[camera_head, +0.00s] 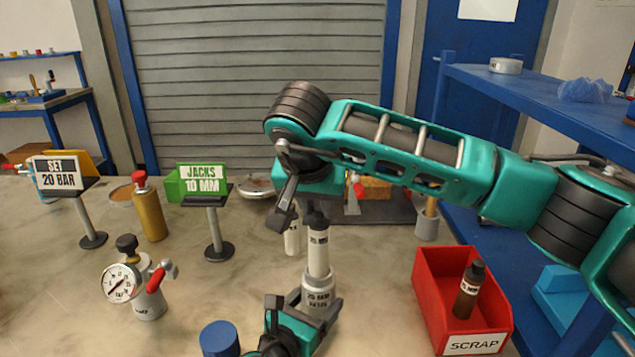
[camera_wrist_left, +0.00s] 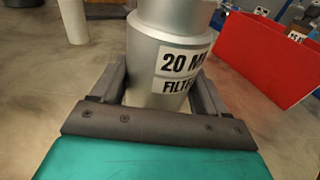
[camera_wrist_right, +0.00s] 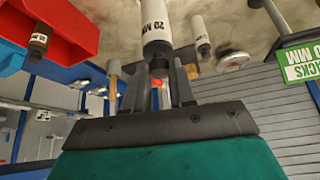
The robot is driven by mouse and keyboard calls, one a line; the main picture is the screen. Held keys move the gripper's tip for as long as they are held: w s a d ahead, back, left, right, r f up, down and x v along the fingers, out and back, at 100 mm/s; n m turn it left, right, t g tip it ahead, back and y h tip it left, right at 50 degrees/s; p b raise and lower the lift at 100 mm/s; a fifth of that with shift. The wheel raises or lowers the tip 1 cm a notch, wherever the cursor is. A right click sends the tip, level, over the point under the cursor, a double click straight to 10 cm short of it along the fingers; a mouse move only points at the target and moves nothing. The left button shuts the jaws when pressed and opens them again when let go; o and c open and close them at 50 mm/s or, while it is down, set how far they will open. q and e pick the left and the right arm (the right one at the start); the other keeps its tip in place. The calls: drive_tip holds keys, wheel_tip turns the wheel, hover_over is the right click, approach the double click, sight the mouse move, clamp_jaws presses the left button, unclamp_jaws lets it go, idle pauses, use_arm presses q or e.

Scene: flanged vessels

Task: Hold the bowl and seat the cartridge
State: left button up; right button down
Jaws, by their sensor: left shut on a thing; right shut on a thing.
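The bowl (camera_head: 318,292) is a silver-grey cylinder standing upright on the bench, with a 20-micron filter label that also shows in the left wrist view (camera_wrist_left: 170,55). My left gripper (camera_head: 305,306) is shut on it, one finger on each side. The cartridge (camera_head: 318,252) is a slim white cylinder with a dark label band; it also shows in the right wrist view (camera_wrist_right: 156,25). My right gripper (camera_head: 302,208) is shut on its upper end from above. The cartridge is upright over the bowl, its lower end at the bowl's mouth; how deep it sits I cannot tell.
A second white cartridge (camera_head: 292,240) stands just behind.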

sight(317, 229)
drive_tip(key=shift+f, duration=2.4)
drive_tip(key=c, duration=0.9)
unclamp_jaws()
drive_tip(key=shift+o, duration=0.3)
drive_tip(key=s, duration=0.2)
drive_tip(key=s+a, duration=0.1)
drive_tip(key=s, duration=0.2)
use_arm(q)
drive_tip(key=o, duration=0.9)
